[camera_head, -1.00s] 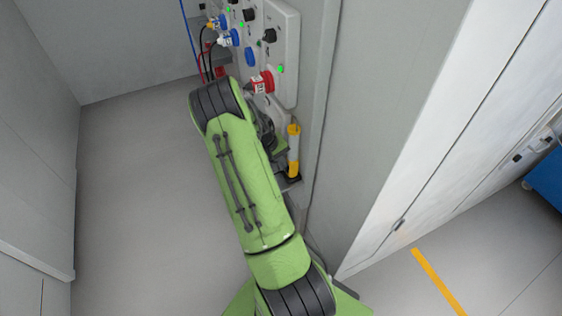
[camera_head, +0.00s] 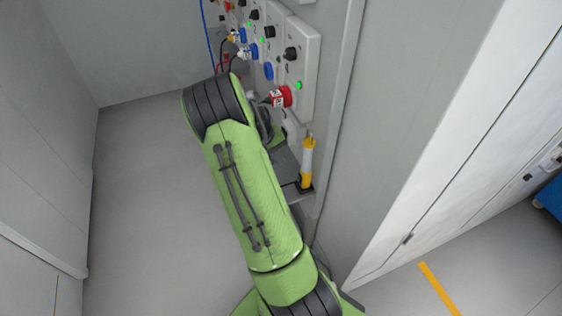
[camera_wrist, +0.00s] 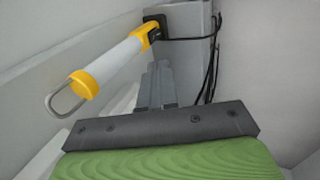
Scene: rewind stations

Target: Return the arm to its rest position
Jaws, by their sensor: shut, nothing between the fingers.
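My green arm (camera_head: 245,190) reaches up from the bottom of the head view, its dark elbow joint (camera_head: 215,103) bent beside the wall panel. My gripper (camera_wrist: 158,84) shows in the wrist view as narrow grey fingers beyond a dark plate. Its fingers are together, with nothing between them. In the head view the arm largely hides the gripper. A white and yellow hand lamp (camera_wrist: 112,66) with a wire hook is left of the fingers in the wrist view, apart from them. It also stands upright by the wall in the head view (camera_head: 307,160).
A wall panel (camera_head: 307,68) with knobs, green lights and a red plug (camera_head: 280,97) is close beside the elbow. Black cables (camera_wrist: 211,65) hang beyond the fingers. A white cabinet (camera_head: 455,125) stands at right. The grey floor (camera_head: 150,200) left of the arm is clear.

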